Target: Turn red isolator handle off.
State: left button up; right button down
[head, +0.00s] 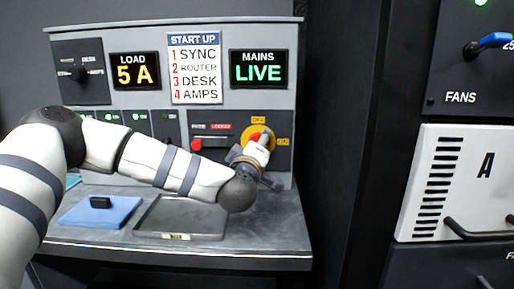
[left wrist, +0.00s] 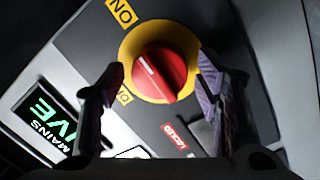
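The red isolator handle (left wrist: 160,74) is a round red knob with a white line, on a yellow disc (left wrist: 128,47). In the head view the handle (head: 256,138) is partly covered by my left gripper (head: 259,152), on the lower right of the console panel. In the left wrist view my left gripper (left wrist: 160,72) is open, one finger on each side of the handle, with gaps showing. Contact cannot be seen. The mains display (head: 258,69) reads LIVE. My right gripper is not in view.
A red-knobbed slider (head: 196,145) with a LOCKED label sits left of the isolator. A blue pad (head: 100,213) with a black block and a dark tray (head: 180,222) lie on the desk below. A black rack with panel A (head: 480,180) stands at right.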

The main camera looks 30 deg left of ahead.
pick_arm(q)
jog(key=c, duration=0.8)
jog(key=shift+o, duration=0.2)
jog(key=n, duration=0.8)
jog(key=shift+f+y, duration=0.15)
jog(key=shift+y, duration=0.15)
jog(key=n, duration=0.3)
jog(key=shift+t+b, duration=0.3)
jog(key=shift+b, duration=0.05)
jog(key=n+y+b, duration=0.1)
jog(key=n, duration=0.2)
jog(key=shift+w+d+f+n, duration=0.1)
jog(key=shift+n, duration=0.3)
jog(key=shift+n+y+b, duration=0.4)
jog(key=shift+n+b, duration=0.15)
jog(key=shift+n, duration=1.55)
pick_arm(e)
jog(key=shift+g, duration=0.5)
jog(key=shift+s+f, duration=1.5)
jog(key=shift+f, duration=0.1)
pick_arm(q)
jog(key=shift+r+n, duration=0.2)
jog(key=shift+n, duration=0.1)
